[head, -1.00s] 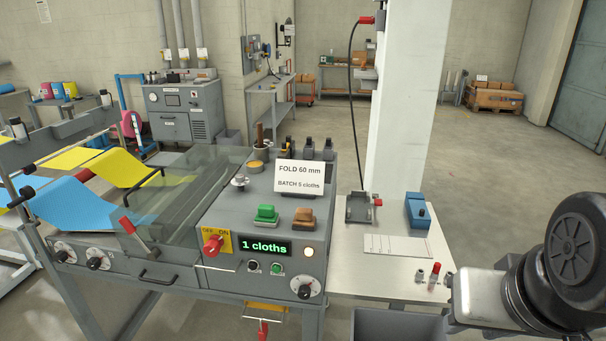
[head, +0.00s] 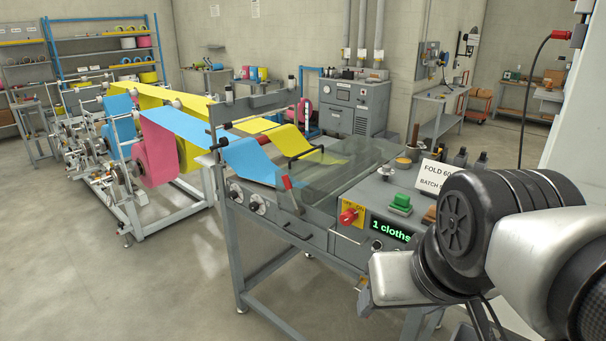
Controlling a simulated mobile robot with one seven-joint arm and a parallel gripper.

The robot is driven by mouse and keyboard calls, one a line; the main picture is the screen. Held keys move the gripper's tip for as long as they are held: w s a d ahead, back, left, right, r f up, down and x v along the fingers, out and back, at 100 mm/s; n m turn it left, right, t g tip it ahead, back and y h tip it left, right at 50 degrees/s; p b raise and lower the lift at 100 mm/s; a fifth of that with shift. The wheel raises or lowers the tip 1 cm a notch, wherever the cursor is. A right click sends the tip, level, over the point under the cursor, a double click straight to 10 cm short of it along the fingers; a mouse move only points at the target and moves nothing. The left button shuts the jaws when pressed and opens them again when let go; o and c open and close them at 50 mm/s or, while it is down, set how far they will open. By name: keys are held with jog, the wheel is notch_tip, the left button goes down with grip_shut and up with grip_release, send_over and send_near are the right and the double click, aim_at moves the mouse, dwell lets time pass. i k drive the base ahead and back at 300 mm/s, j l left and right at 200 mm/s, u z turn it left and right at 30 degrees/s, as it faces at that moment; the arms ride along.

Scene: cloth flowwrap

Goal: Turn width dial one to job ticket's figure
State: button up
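Two small round dials sit on the front panel of the grey machine, left of its red-handled lever: a left dial (head: 236,190) and a right dial (head: 257,204). Their scales are too small to read, and I cannot tell which is width dial one. The job ticket (head: 434,173) stands on the machine top. "FOLD 60" and "BATCH 5" show, and my arm hides its right part. My arm crosses the right foreground, to the right of both dials and well apart from them. My gripper's fingers do not show.
A green display (head: 391,230) reads "1 cloths", beside a red switch (head: 348,216) on a yellow plate. A clear guard (head: 335,175) covers the machine's middle. Blue and yellow webs run in from a roll stand (head: 165,215) at left. The floor (head: 130,290) at front left is clear.

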aim_at(233, 195)
jog(key=z, duration=0.7)
jog(key=u, duration=1.4)
jog(key=i+j+u, duration=0.15)
jog(key=i+u, duration=0.2)
jog(key=i, duration=0.8)
jog(key=i+l+u, duration=0.15)
jog(key=i+u, duration=0.25)
jog(key=i, duration=0.7)
